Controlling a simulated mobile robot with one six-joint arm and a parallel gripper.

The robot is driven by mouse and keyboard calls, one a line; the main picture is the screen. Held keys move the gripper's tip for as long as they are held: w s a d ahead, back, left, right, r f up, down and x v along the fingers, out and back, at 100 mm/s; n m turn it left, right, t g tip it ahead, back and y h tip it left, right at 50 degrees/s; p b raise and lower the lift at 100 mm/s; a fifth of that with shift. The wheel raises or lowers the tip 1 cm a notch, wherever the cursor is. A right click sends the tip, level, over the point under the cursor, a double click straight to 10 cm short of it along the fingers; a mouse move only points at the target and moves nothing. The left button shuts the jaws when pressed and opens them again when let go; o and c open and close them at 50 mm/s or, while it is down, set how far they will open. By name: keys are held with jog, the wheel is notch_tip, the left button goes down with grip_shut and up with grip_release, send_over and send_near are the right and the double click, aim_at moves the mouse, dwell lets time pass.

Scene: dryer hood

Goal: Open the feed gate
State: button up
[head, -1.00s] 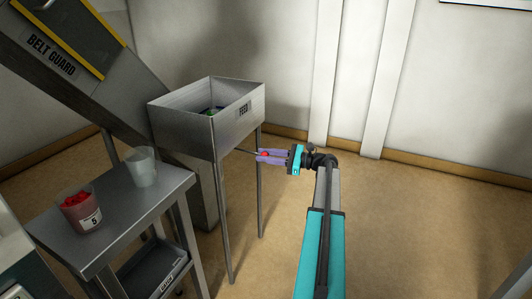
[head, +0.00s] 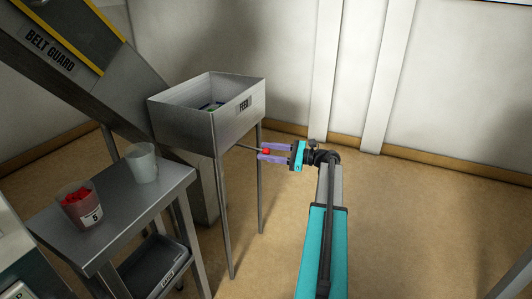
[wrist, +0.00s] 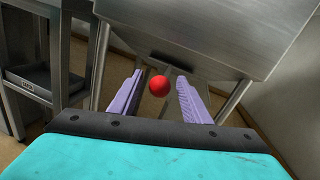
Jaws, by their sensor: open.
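The feed hopper (head: 185,132) is a grey metal box on legs with a FEED label. A thin rod with a red knob (head: 266,151) sticks out below its right side; I take this as the feed gate's handle. My gripper (head: 260,152) is open, with its purple fingers on either side of the knob. In the wrist view the red knob (wrist: 159,86) sits between the spread fingers, with gaps showing on both sides. A dark slot shows in the hopper's underside behind it. The gate plate itself cannot be made out.
A steel side table (head: 130,205) at the left holds a clear cup (head: 142,164) and a cup of red pieces (head: 80,208). Green and blue bits show inside the hopper. The floor right of the hopper is clear.

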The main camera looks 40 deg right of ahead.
jog(key=p+v, duration=0.1)
jog(key=v, duration=1.2)
jog(key=shift+s+p, duration=0.2)
jog(key=shift+p, duration=0.15)
jog(key=shift+d, duration=0.1)
